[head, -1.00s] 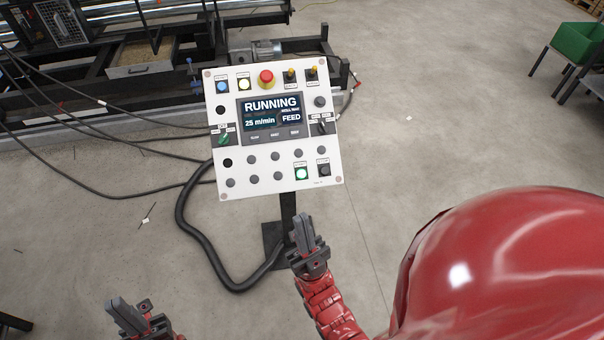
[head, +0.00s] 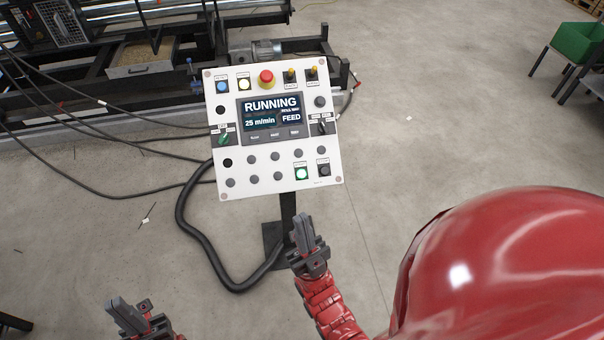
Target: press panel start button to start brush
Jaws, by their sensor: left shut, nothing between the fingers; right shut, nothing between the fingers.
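The white control panel (head: 240,178) stands on a dark post in the middle of the head view. Its screen (head: 273,116) reads "RUNNING", "25 m/min" and "FEED". A green button (head: 302,173) is lit at the panel's lower right, with a dark button (head: 323,170) beside it. A red mushroom button (head: 266,78) sits at the top. My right gripper (head: 304,220) is shut and empty, just below the panel and apart from it. My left gripper (head: 114,303) is shut and empty at the lower left, well away from the panel. The small button labels are too small to read.
A dark machine frame (head: 180,95) with a motor runs behind the panel. A thick black hose (head: 184,222) and several cables lie on the floor at left. A green bin (head: 580,42) stands at the far right. The floor right of the panel is clear.

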